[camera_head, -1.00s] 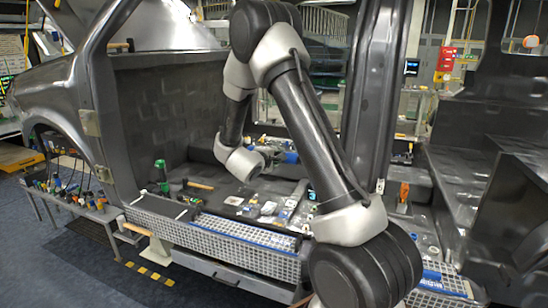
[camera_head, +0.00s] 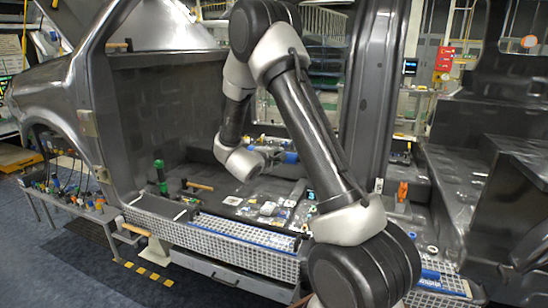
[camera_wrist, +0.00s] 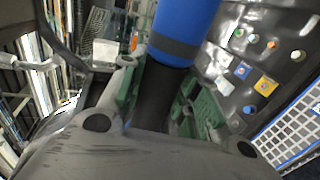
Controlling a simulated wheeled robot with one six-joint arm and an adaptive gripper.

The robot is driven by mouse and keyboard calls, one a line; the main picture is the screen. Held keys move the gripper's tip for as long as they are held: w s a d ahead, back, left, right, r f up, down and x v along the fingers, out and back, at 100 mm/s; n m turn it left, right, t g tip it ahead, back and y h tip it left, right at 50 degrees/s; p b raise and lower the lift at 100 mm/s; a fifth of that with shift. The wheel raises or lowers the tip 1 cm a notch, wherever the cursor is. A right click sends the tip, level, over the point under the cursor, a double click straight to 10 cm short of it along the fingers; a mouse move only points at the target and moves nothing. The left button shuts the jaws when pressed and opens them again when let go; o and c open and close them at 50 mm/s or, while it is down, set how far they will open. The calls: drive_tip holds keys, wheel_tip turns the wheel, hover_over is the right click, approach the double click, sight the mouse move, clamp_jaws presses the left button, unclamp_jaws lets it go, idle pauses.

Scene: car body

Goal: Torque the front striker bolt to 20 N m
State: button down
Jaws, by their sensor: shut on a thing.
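My gripper (camera_head: 273,152) is inside the car's door opening, above the floor or sill area. In the wrist view my gripper (camera_wrist: 157,96), with green finger pads, is shut on the dark grip of a tool with a blue body (camera_wrist: 184,25). The tool's blue part (camera_head: 291,157) shows small in the head view; its far end is out of the wrist view. The dark door pillar (camera_head: 374,90) stands right of the gripper, partly behind my arm. I cannot make out the front striker bolt in either view.
Many small parts and tools lie on the surface below the gripper, including a green-and-black tool (camera_head: 160,176). A perforated tray (camera_head: 245,258) runs along the sill. An orange tool (camera_head: 402,191) stands right of the pillar. A bench with tools (camera_head: 75,196) is at the left.

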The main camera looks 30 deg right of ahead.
drive_tip(key=shift+s+d, duration=0.1)
idle(0.7)
drive_tip(key=shift+w+a+r, duration=0.1)
drive_tip(key=shift+w+a, duration=0.7)
drive_tip(key=shift+w, duration=0.25)
drive_tip(key=shift+w+a, duration=0.75)
drive_tip(key=shift+w, duration=0.25)
drive_tip(key=shift+a, duration=0.1)
